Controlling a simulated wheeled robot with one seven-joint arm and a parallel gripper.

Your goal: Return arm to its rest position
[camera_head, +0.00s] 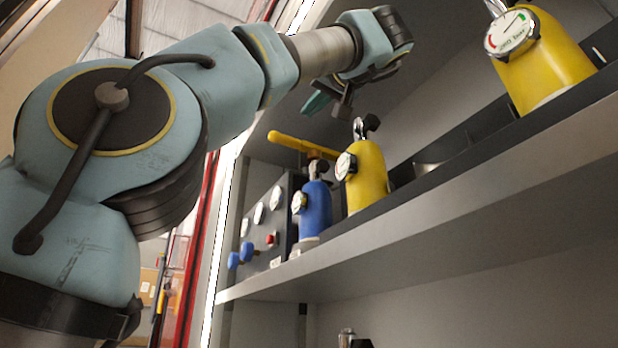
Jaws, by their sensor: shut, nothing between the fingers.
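My arm rises from the left of the head view and reaches right along the top, toward the front of a shelf unit. My gripper (330,103) hangs at its end, small and partly hidden by the wrist, with its fingers shut and nothing visible in them. It is above and left of a yellow bottle (367,180) with a gauge, and above a blue bottle (316,210). It looks apart from both, though the depth between them is hard to judge.
The bottles stand on a grey shelf (430,225). A yellow handle (300,146) sticks out left over the blue bottle. Another yellow bottle (545,62) stands at upper right. A dark panel (262,232) has gauges and blue knobs. A red post (195,250) stands left of the shelf.

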